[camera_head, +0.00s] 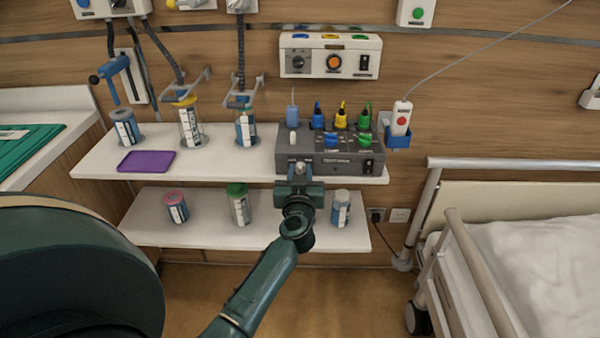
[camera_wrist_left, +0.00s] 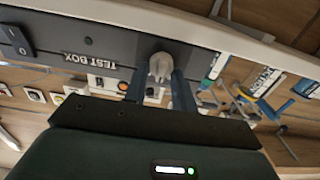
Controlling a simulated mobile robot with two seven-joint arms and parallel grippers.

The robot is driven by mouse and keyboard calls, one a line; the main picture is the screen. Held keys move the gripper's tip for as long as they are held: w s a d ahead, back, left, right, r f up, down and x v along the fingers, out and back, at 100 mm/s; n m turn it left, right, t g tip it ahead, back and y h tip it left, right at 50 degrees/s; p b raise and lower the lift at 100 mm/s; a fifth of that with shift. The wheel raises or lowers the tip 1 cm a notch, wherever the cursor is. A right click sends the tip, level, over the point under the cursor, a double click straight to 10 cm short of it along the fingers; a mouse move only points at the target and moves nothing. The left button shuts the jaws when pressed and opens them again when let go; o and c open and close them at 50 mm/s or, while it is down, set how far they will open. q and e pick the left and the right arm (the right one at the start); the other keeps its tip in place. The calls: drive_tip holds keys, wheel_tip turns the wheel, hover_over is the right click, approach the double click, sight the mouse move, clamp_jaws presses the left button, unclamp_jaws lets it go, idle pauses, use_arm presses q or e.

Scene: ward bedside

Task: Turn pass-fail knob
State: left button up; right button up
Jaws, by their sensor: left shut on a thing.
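The grey test box (camera_head: 340,160) stands on the upper shelf at its right end. Its dark front panel with the "TEST BOX" lettering (camera_wrist_left: 90,58) shows upside down in the wrist view. The pale pass-fail knob (camera_wrist_left: 160,66) sits on that panel beside the lettering. My left gripper (camera_wrist_left: 159,84) has one finger on each side of the knob and is shut on it. In the head view my left gripper (camera_head: 300,180) is at the box's lower left front and hides most of the knob. I cannot read the knob's marks. My right gripper is in neither view.
Blue, yellow and green connectors (camera_head: 341,118) stand on the box. A purple tablet (camera_head: 146,161) and several canisters sit to the left on the shelf (camera_head: 215,165). A lower shelf (camera_head: 285,238) holds jars. A bed rail (camera_head: 480,265) stands at right.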

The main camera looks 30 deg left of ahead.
use_arm(q)
drive_tip(key=shift+r+n+p, duration=0.15)
drive_tip(key=shift+n+p, duration=0.75)
drive_tip(key=shift+a+n+p, duration=0.15)
drive_tip(key=shift+n+p, duration=0.6)
drive_tip(key=shift+n, duration=0.45)
drive_tip(key=shift+s+f+n+p, duration=0.1)
drive_tip(key=shift+n+p, duration=0.1)
drive_tip(key=shift+n, duration=0.35)
drive_tip(key=shift+f+n+p, duration=0.1)
drive_tip(key=shift+n+p, duration=0.05)
drive_tip(key=shift+n, duration=1.6)
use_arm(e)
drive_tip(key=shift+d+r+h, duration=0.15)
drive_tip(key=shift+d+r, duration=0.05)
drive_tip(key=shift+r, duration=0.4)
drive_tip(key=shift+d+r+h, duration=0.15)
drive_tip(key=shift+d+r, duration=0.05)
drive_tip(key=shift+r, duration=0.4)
use_arm(q)
drive_tip(key=shift+a+f, duration=0.1)
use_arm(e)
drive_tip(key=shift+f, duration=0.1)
use_arm(q)
drive_tip(key=o, duration=1)
